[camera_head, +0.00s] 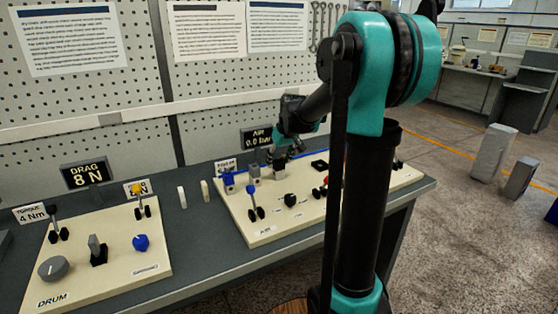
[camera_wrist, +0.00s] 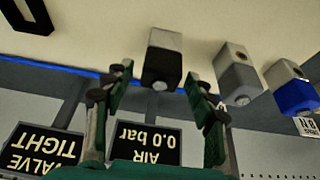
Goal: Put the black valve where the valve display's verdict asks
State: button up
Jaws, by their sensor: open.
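The black valve (camera_wrist: 161,66), a block with a grey part and a black part, stands in the wrist view between the fingers of my open gripper (camera_wrist: 159,84). A gap shows on each side of it. In the head view my gripper (camera_head: 284,152) is over the back of the cream panel; the black valve is hard to make out there. The valve display (camera_wrist: 42,148) reads "VALVE TIGHT", upside down in the wrist view; my arm hides it in the head view.
A grey valve (camera_wrist: 238,72) and a blue valve (camera_wrist: 294,94) stand in the same row. The air display (camera_wrist: 146,144) reads 0.0 bar. The drum panel (camera_head: 110,275) lies left.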

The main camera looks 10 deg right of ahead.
jog(key=v, duration=1.2)
jog(key=shift+r, duration=0.2)
jog(key=shift+d, duration=0.1)
dwell(0.8)
